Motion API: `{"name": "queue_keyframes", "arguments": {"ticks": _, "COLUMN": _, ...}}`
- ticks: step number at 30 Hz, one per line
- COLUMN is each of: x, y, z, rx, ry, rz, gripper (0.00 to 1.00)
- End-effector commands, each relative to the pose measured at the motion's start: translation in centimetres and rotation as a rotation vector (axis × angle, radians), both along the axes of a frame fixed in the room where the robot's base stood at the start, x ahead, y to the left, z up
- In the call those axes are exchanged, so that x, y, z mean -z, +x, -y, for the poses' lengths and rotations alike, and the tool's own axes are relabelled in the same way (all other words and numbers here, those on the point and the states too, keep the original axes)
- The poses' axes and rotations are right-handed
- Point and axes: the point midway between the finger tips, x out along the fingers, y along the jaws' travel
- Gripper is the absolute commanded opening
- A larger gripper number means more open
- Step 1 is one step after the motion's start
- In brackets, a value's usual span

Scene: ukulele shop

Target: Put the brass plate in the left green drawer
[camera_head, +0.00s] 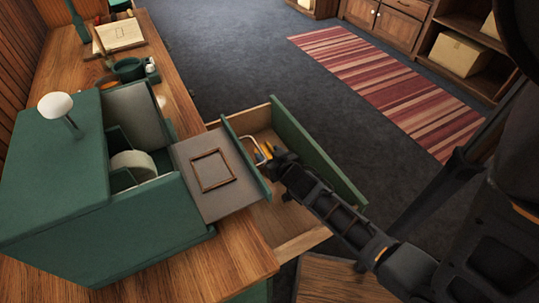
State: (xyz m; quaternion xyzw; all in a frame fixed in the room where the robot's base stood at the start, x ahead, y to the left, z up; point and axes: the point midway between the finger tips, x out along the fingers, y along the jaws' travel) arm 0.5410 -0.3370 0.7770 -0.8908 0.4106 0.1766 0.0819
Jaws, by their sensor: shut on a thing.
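A green cabinet (50,190) stands on the wooden bench. A shallow grey tray-like drawer (190,152) with a green front (240,155) sticks out of its right side. A thin brass-brown rectangular outline (212,170) lies on the grey surface; I cannot tell whether it is the brass plate. My gripper (264,153) is at the outer side of that green front, shut on its pale bar handle (249,141). The fingertips are small and partly hidden. Below, a larger wooden drawer with a green front (315,155) is open, its visible interior (292,215) bare.
A white knob-topped piece (55,105) stands on the cabinet. A tape-like roll (132,166) sits in its open compartment. A dark green pot (128,69) and a pale board (119,37) are farther back on the bench. Clear floor (225,50) and a striped rug (390,85) lie beyond.

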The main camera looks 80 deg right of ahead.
Motion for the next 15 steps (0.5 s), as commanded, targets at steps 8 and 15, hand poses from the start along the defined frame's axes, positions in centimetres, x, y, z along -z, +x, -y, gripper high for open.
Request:
{"name": "queue_keyframes", "arguments": {"ticks": 8, "x": 0.5, "y": 0.0, "z": 0.0, "rx": 0.0, "ry": 0.0, "rz": 0.0, "gripper": 0.24}}
{"name": "queue_keyframes", "arguments": {"ticks": 15, "x": 1.2, "y": 0.0, "z": 0.0, "rx": -0.001, "ry": 0.001, "rz": 0.001, "gripper": 0.24}}
